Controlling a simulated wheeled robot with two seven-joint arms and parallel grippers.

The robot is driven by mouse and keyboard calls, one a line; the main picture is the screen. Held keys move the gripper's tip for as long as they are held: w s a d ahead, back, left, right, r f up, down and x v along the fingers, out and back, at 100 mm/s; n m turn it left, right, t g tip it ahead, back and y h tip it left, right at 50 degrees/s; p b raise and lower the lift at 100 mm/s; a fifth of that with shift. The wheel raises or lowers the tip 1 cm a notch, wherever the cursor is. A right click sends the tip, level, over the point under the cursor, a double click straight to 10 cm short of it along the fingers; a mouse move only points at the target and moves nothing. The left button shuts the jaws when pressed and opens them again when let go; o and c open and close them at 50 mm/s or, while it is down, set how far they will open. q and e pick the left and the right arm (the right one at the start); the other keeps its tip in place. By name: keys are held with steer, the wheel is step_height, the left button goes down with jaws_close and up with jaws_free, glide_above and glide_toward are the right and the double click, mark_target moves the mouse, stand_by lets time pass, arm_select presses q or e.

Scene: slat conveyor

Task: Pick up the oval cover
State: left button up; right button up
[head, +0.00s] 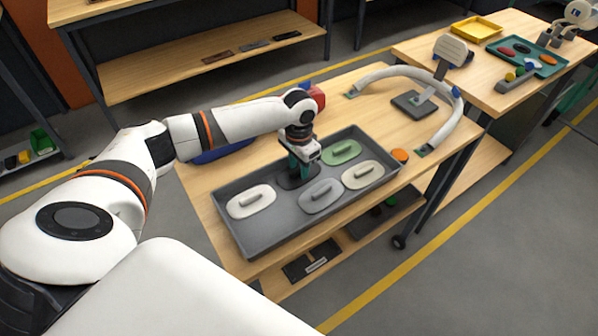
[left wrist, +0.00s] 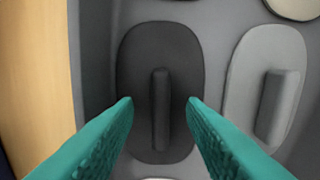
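A dark, nearly black oval cover (head: 286,183) with a raised bar handle lies in the grey tray (head: 244,247). In the left wrist view the dark cover (left wrist: 160,48) is centred below my left gripper (left wrist: 160,103). The teal fingers are spread, one on each side of the handle and apart from it. In the head view my left gripper (head: 295,162) hides part of the dark cover. Other oval covers in the tray are white (head: 236,206), grey (head: 314,205), cream (head: 372,180) and green (head: 348,157). My right gripper is not in view.
The tray rests on a wooden table (head: 222,190). A red object (head: 317,97), a blue item (head: 224,152), an orange disc (head: 400,156) and a curved white tube (head: 405,73) surround it. Another table (head: 482,62) stands at right with coloured trays.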

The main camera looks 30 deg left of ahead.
arm_select(q)
jaws_close()
